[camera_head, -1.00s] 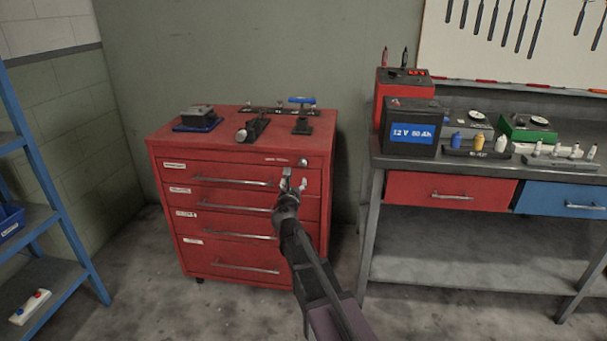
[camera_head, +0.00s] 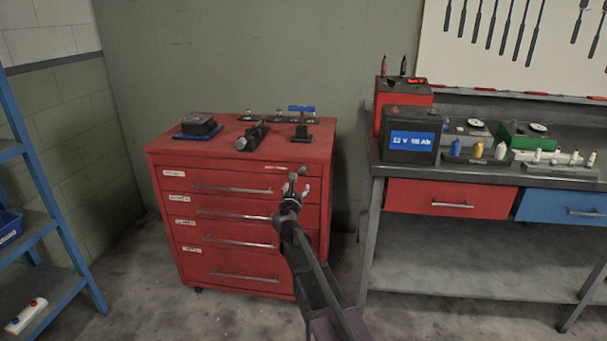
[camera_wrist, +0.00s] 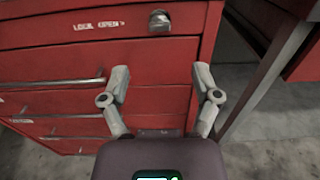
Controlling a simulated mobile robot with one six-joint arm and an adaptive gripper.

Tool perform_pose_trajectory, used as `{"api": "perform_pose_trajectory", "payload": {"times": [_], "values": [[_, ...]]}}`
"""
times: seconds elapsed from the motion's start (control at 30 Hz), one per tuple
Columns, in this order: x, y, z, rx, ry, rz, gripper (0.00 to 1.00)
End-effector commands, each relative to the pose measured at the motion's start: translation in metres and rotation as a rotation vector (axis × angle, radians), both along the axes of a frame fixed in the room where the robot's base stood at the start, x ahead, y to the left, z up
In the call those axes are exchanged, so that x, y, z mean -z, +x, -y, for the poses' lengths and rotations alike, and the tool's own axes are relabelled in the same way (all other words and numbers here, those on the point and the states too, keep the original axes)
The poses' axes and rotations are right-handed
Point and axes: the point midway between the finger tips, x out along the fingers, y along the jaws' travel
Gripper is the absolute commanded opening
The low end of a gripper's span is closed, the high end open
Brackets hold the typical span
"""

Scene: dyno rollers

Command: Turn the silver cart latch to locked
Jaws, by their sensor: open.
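The silver cart latch (camera_head: 303,171) is a small round piece at the top right of the red tool cart's front (camera_head: 235,258), beside a white label. In the wrist view the latch (camera_wrist: 160,20) lies near the top edge, beyond and between the fingertips. My gripper (camera_head: 298,182) is open and empty in front of the cart's upper right, just below the latch in the head view. In the wrist view both fingers of my gripper (camera_wrist: 162,75) stand wide apart, with red drawer front between them. I cannot tell whether they touch the cart.
Long drawer handles (camera_head: 233,189) cross the cart front to the left. Clamps and a dark block (camera_head: 198,123) sit on the cart top. A workbench (camera_head: 375,185) with battery and bottles stands right, past a gap. A blue shelf rack (camera_head: 62,220) is at left.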

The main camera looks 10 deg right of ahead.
Motion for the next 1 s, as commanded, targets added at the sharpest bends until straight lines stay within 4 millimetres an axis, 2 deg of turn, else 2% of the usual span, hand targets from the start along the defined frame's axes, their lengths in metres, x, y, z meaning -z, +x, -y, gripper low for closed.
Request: {"api": "perform_pose_trajectory", "payload": {"times": [0.03,0.3,0.6,0.8,1.0], "values": [[0.0,0.011,0.002,0.001,0.0,0.0,0.8],[0.0,0.05,0.015,0.0,0.0,0.0,0.8],[0.0,0.089,0.027,0.0,0.0,0.0,0.8],[0.0,0.101,0.032,-0.001,0.0,0.0,0.8],[0.0,0.103,0.033,-0.001,0.0,0.0,0.8]]}}
